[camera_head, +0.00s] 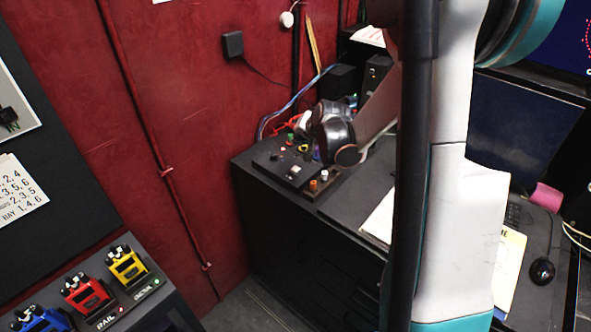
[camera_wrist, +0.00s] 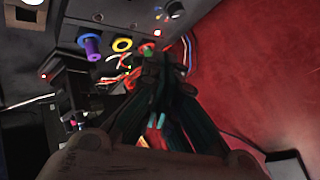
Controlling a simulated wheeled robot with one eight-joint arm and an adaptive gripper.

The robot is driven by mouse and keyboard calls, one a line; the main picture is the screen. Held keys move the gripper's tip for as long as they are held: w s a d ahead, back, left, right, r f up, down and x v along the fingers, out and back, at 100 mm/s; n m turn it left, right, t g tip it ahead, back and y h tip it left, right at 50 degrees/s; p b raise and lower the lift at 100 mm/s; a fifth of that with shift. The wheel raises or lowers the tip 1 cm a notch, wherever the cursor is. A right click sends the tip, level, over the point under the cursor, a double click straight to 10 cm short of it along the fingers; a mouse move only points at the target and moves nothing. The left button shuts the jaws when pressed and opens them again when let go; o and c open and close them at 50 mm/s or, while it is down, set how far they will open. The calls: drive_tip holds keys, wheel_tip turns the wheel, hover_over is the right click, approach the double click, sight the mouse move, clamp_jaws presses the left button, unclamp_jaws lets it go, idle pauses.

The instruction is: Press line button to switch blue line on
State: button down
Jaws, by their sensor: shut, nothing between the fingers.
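A dark control panel (camera_head: 268,160) with several small coloured buttons and knobs sits on the cabinet's left corner. No label on it is readable, so I cannot tell which is the line button. In the wrist view a purple-blue knob (camera_wrist: 90,43), a yellow ring (camera_wrist: 122,45) and a green button (camera_wrist: 148,50) show on the panel. My gripper (camera_wrist: 165,75) is shut and empty, its dark fingertips close by the green button. Contact cannot be told. In the head view my arm hides part of the panel, and the fingertips are not clear.
A lower console (camera_head: 150,290) with yellow, red and blue switches stands at the lower left. A red wall (camera_head: 190,90) rises close behind the panel. Cables (camera_head: 290,105) and dark boxes (camera_head: 340,80) lie behind it. Papers (camera_head: 380,215) lie to its right.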

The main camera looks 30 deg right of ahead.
sight(298, 168)
drive_tip(key=shift+f+b, duration=2.95)
drive_tip(key=shift+f, duration=1.3)
drive_tip(key=shift+f+b, duration=0.35)
drive_tip(key=shift+b, duration=0.05)
drive_tip(key=shift+f+b, duration=0.45)
drive_tip(key=shift+f, duration=0.05)
drive_tip(key=shift+r, duration=0.15)
drive_tip(key=shift+r+p, duration=0.55)
drive_tip(key=shift+r, duration=0.25)
drive_tip(key=shift+r+p, duration=1.7)
drive_tip(key=shift+r, duration=0.8)
